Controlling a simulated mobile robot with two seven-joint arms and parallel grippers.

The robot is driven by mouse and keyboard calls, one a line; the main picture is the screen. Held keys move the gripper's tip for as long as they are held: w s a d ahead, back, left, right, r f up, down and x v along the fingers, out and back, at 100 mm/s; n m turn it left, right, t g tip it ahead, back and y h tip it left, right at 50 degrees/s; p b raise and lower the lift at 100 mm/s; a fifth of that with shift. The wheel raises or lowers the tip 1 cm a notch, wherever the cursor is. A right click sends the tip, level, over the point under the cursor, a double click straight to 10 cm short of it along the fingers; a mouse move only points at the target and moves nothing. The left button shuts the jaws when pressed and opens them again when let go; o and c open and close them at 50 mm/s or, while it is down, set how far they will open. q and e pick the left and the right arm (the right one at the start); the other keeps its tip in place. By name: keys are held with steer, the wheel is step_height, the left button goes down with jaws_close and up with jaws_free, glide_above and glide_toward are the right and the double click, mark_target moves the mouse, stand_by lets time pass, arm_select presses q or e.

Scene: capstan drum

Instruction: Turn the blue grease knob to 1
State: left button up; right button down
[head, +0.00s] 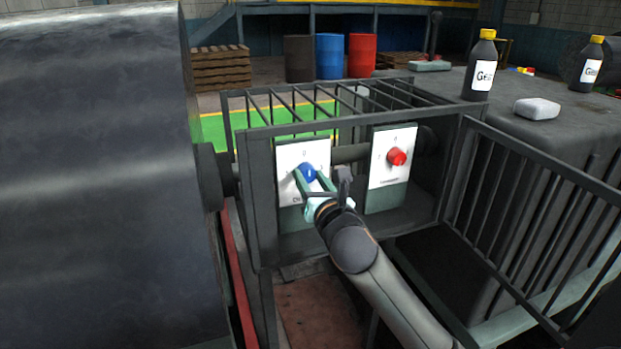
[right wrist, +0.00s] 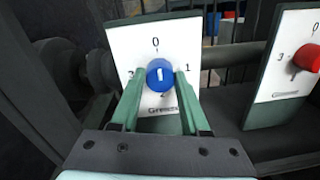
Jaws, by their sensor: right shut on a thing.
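The blue grease knob (head: 308,171) is on a white dial plate (head: 289,157) at the middle of the head view. It also shows in the right wrist view (right wrist: 160,74). There the plate reads 0 above the knob, 1 to its right and 3 to its left, partly hidden by a finger. A short white mark on the knob's face looks about upright; I cannot tell which end points. My right gripper (head: 309,177) is shut on the knob, with one green finger on each side. My left gripper is not in view.
A second plate with a red knob (head: 397,157) stands to the right. Bars of a metal cage (head: 262,107) surround the plates. A large dark drum (head: 95,180) fills the left. Black bottles (head: 482,75) and a pale block (head: 537,108) rest on the grey housing at right.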

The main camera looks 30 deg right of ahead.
steer(key=shift+r+m+p, duration=0.15)
steer(key=shift+m+p, duration=0.75)
steer(key=shift+p, duration=0.15)
steer(key=shift+m+p, duration=1.15)
steer(key=shift+m, duration=0.05)
steer(key=m+p, duration=0.3)
steer(key=m, duration=0.1)
steer(key=shift+m, duration=0.3)
steer(key=m+p, duration=0.1)
steer(key=m, duration=0.7)
steer(key=shift+d+g+y, duration=0.1)
steer(key=shift+g+y, duration=0.2)
steer(key=shift+y, duration=0.1)
steer(key=shift+m, duration=0.3)
steer(key=shift+c, duration=2)
jaws_free()
steer(key=shift+s, duration=0.1)
